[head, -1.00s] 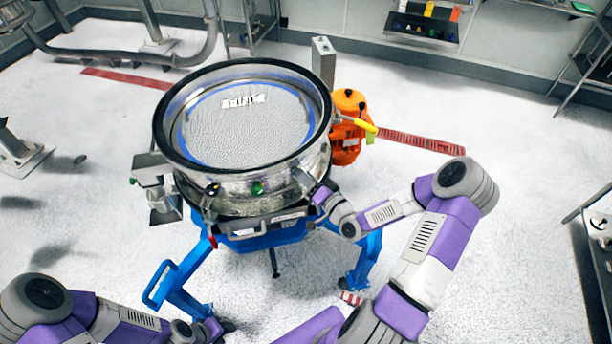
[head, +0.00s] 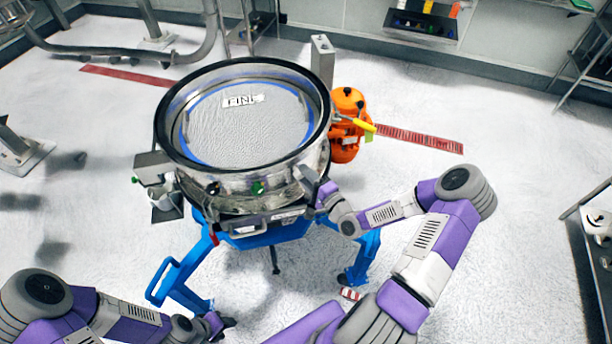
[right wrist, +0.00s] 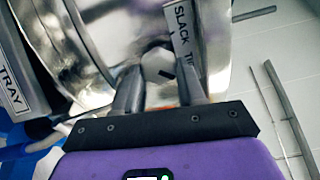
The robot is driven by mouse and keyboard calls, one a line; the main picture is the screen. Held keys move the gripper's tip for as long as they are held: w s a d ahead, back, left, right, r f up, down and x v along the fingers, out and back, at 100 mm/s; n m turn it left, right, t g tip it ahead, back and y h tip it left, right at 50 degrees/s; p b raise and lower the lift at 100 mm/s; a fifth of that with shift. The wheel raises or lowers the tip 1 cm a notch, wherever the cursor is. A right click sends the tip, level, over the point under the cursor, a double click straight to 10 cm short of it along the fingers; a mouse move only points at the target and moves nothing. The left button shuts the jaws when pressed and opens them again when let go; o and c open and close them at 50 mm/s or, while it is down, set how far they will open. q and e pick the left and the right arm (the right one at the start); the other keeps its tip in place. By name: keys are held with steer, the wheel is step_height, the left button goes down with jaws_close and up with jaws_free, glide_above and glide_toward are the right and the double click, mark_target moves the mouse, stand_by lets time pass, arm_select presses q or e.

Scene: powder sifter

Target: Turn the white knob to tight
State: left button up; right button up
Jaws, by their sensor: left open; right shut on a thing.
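The white knob (right wrist: 157,67) shows in the right wrist view, on the shiny metal wall of the sifter (head: 240,185). A dark mark shows on its face. A label (right wrist: 186,48) beside it reads "SLACK" and "TI", the rest covered by a finger. My right gripper (right wrist: 158,88) is shut on the knob, one finger on each side. In the head view my right gripper (head: 312,186) is at the sifter's right front side and hides the knob. My left gripper (head: 226,322) is open and empty, low at the front, apart from the sifter.
The sifter stands on a blue frame (head: 168,282). A "TRAY" label (right wrist: 12,92) is left of the knob.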

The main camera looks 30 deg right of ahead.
steer(key=shift+m, duration=0.3)
steer(key=o, duration=1.1)
steer(key=shift+c, duration=0.2)
steer(key=s+d, duration=0.1)
steer(key=s, duration=0.6)
steer(key=shift+s, duration=0.25)
steer(key=w+a+f+n+g+y+b, duration=0.15)
steer(key=a+f+n+g, duration=0.3)
steer(key=a+f, duration=0.45)
steer(key=s+a+f+n+g+b, duration=0.2)
steer(key=s+a+f+n+g, duration=0.9)
steer(key=s, duration=0.4)
step_height(320, 180, down, 2)
steer(key=shift+s+a+f+g, duration=0.25)
steer(key=shift+a+g, duration=0.6)
steer(key=shift+g, duration=0.1)
